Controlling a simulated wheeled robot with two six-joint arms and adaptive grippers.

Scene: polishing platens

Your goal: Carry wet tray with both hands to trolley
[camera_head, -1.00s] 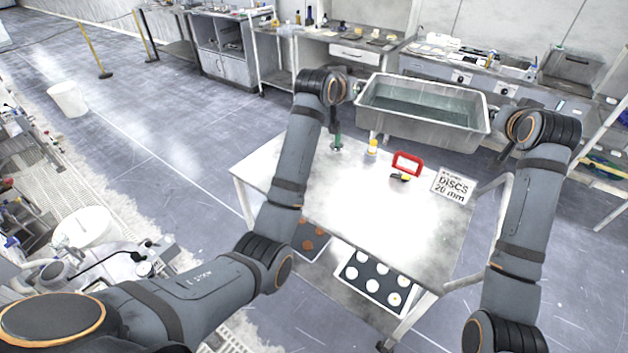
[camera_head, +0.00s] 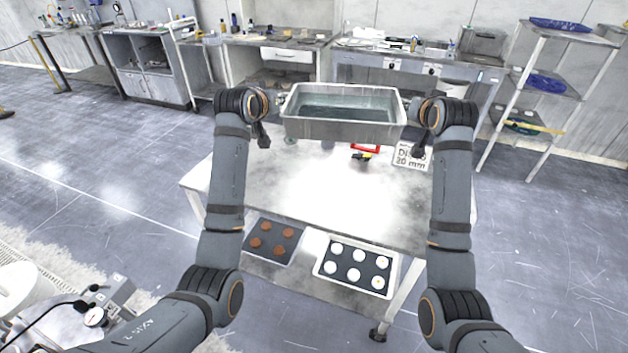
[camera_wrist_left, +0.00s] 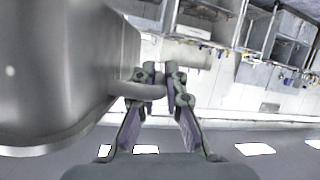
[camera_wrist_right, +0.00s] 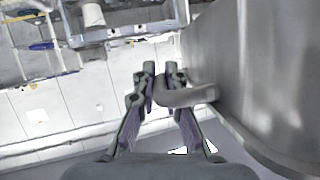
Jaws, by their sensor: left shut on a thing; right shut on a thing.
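The wet tray (camera_head: 340,132) is a grey metal basin with dark, greenish liquid (camera_head: 345,108) in it. It is held up level, above the far edge of the trolley (camera_head: 310,205). My left gripper (camera_head: 278,103) is at the tray's left end; in the left wrist view its fingers (camera_wrist_left: 160,84) close around the end handle (camera_wrist_left: 135,89). My right gripper (camera_head: 413,108) is at the right end; in the right wrist view its fingers (camera_wrist_right: 162,82) close around the other handle (camera_wrist_right: 190,96). The tray hides part of the trolley's back edge.
On the trolley top are a red-handled tool (camera_head: 364,150) and a DISCS 20 mm sign (camera_head: 411,155). Its lower shelf holds trays of brown discs (camera_head: 273,240) and white discs (camera_head: 357,268). The middle of the top is clear. A shelf rack (camera_head: 530,125) stands at right; benches line the back.

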